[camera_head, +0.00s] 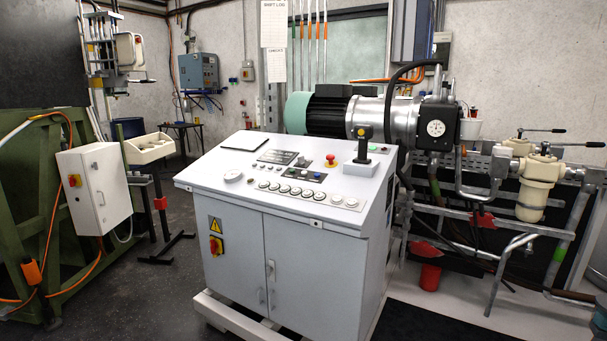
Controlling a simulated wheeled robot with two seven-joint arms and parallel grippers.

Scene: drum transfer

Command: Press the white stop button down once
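A grey control console (240,220) stands in the middle of the head view, with a sloped light panel on top. A large white round part (233,176) sits at the panel's left side. Two smaller whitish round parts, one on the left (337,199) and one on the right (351,202), sit near the front right edge. The labels are too small to read, so I cannot tell which one is the stop button. Whether any is pressed does not show. Neither of my grippers is in view.
The panel also carries a red mushroom button (331,159), a joystick (364,140) on a white box and a row of round gauges (285,189). A motor and pump (400,118) stand behind. A white cabinet (95,188) stands left. Dark floor (150,285) is open at front left.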

